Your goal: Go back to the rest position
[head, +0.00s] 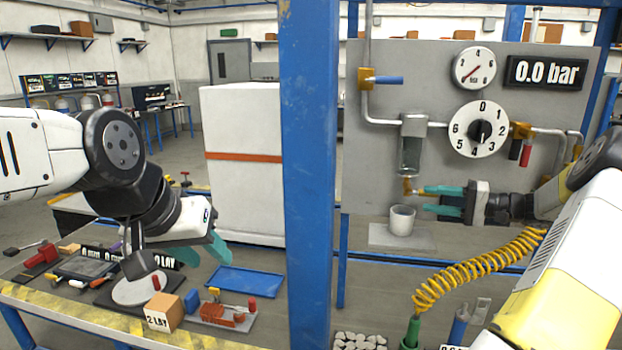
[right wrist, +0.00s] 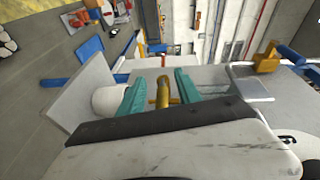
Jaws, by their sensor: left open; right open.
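My left gripper (head: 215,250) hangs over the workbench at the left, its teal fingers pointing down, open and empty. My right gripper (head: 440,200) is level in front of the grey panel, its teal fingers open and pointing left. In the right wrist view the open fingers (right wrist: 157,92) flank the brass outlet (right wrist: 162,92), with the cup (right wrist: 108,100) beyond the left finger. I cannot tell whether they touch it.
The grey panel (head: 375,160) carries a gauge, a dial and a display reading 0.0 bar. A blue post (head: 308,180) stands between my arms. A yellow coiled hose (head: 470,262) hangs near my right arm. The bench holds a blue tray (head: 245,281) and a "2 LAY" box (head: 164,312).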

